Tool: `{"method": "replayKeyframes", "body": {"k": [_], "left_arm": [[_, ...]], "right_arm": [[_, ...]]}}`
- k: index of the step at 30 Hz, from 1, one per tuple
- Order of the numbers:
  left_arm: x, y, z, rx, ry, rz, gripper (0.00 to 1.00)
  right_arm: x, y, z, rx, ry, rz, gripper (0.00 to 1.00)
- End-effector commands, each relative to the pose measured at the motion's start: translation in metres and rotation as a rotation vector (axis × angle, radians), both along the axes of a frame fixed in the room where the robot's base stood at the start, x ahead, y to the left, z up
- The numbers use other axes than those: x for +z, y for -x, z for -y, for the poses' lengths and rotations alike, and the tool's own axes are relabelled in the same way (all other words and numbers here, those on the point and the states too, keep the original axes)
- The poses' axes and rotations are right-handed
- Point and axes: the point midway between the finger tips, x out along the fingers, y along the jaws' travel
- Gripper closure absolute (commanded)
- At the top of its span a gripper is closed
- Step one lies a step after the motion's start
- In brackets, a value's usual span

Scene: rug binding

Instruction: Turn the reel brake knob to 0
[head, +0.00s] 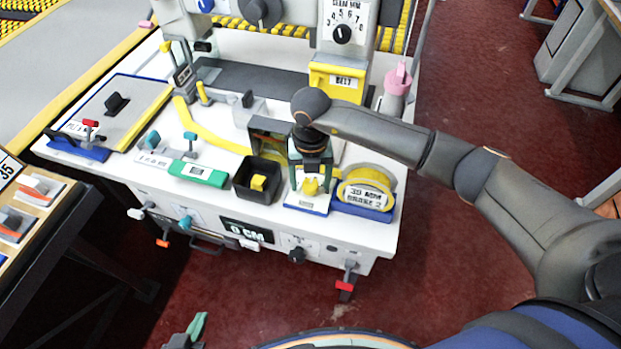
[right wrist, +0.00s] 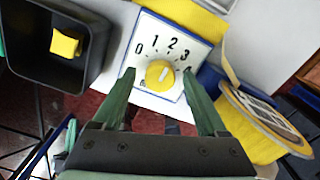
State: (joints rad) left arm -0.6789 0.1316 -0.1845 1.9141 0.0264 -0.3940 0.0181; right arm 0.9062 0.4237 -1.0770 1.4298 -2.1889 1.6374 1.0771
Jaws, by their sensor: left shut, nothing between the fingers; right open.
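The reel brake knob (right wrist: 160,77) is a yellow round knob on a white, blue-edged dial plate (right wrist: 147,32) numbered 0, 1, 2, 3 and higher. A pale mark on the knob seems to point up near the 2; its exact setting is hard to read. In the head view the knob (head: 310,187) sits at the table's front edge. My right gripper (right wrist: 160,73) is open, its green fingertips on either side of the knob; I cannot tell if they touch it. It comes down from above in the head view (head: 311,176). My left gripper (head: 198,327) is shut and empty at the bottom edge.
A yellow reel (head: 366,177) stands right of the dial. A black bin (head: 242,185) with a yellow block stands close on its left. A green block (head: 198,173) lies further left. A display reading 0 CM (head: 246,231) is on the table's front.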

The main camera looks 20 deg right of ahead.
Motion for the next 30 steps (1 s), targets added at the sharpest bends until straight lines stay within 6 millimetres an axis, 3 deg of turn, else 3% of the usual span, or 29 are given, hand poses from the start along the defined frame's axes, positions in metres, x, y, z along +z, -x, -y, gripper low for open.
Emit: {"method": "replayKeyframes", "body": {"k": [4, 24, 30], "left_arm": [[0.0, 0.0, 0.0001, 0.001, 0.001, 0.0, 1.0], [0.0001, -0.0001, 0.0, 0.001, 0.001, 0.0, 1.0], [-0.0002, -0.0001, -0.0001, 0.001, 0.001, 0.0, 1.0]], "right_arm": [[0.0, 0.0001, -0.0001, 0.0, 0.0, 0.0, 0.25], [0.0007, -0.0002, 0.0001, 0.0, 0.0, 0.0, 1.0], [0.0007, -0.0003, 0.0002, 0.002, 0.0, 0.0, 1.0]]}}
